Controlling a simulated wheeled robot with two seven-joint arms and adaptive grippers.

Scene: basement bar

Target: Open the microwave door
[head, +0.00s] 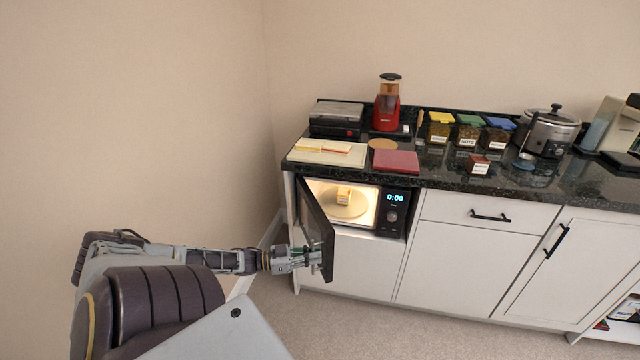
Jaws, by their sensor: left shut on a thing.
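The microwave (393,215) is built into the white cabinet below the dark counter, at the centre of the head view. Its display reads 0:00 and its inside is lit. Its dark door (316,230) is hinged on the left and stands partly open, swung out towards me. A small yellow and white box (344,195) sits on the turntable inside. My left gripper (318,258) is at the lower part of the door, shut on it near its free edge; the fingertips are partly hidden by the door. My right gripper is not in view.
The counter (440,178) above holds a red grinder (387,105), a red board (395,160), several lidded jars and a steel cooker (548,130). A drawer (490,212) and cabinet doors are right of the microwave. A wall is close on the left; the carpet in front is clear.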

